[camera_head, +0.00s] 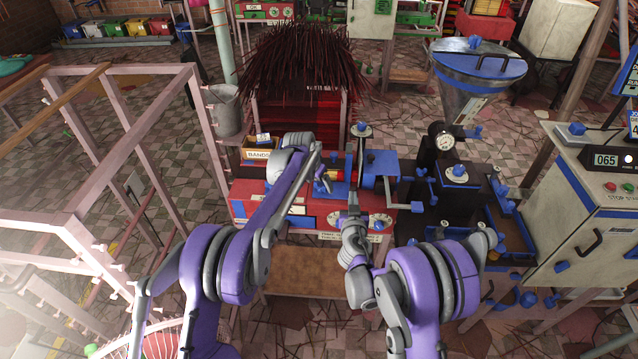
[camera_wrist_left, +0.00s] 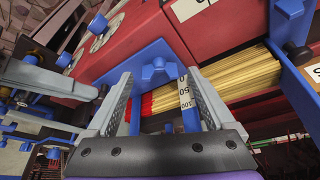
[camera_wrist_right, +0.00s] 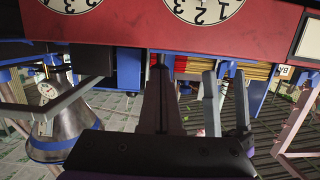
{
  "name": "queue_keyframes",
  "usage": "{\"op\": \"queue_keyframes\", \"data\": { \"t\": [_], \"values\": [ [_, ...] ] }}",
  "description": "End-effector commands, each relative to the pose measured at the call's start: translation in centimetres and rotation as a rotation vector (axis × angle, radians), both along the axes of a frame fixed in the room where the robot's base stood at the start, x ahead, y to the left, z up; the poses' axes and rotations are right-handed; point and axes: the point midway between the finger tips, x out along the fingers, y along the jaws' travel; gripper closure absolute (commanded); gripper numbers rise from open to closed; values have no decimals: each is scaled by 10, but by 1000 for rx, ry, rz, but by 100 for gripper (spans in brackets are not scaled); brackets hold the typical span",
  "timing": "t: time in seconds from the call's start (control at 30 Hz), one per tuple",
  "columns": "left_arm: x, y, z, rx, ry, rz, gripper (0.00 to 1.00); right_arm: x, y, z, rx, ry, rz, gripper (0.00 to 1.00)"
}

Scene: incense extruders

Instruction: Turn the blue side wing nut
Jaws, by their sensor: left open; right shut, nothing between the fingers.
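A red extruder machine (camera_head: 255,192) with blue fittings stands ahead of me. In the left wrist view, a blue wing nut (camera_wrist_left: 158,72) sits on a blue bracket beside a bundle of red-tipped sticks (camera_wrist_left: 240,72) and a small white scale. My left gripper (camera_wrist_left: 160,90) is open, with one finger on each side of the wing nut; I cannot tell whether either touches it. In the head view, this gripper (camera_head: 322,182) is small against the machine's front. My right gripper (camera_head: 353,195) is shut and empty just right of it; its closed fingers show in the right wrist view (camera_wrist_right: 160,80).
Round dials (camera_head: 362,221) mark the machine's front. A metal hopper (camera_head: 465,95), a gauge (camera_head: 444,141) and a control cabinet (camera_head: 585,205) stand to the right. A pink frame rack (camera_head: 90,170) is at the left. The two grippers are close together.

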Motion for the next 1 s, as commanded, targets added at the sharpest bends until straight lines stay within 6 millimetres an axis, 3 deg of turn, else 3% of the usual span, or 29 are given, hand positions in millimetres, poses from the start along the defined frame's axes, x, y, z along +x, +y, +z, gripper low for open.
{"op": "queue_keyframes", "data": {
  "t": [0.3,0.8,1.0],
  "values": [
    [1,-1,-3,0,0,0,12,0,0,0,0,0,0,100],
    [1,-1,-3,0,0,0,98,0,0,0,0,0,0,100],
    [1,0,-3,0,1,-14,98,0,0,0,0,0,0,100]
  ]
}}
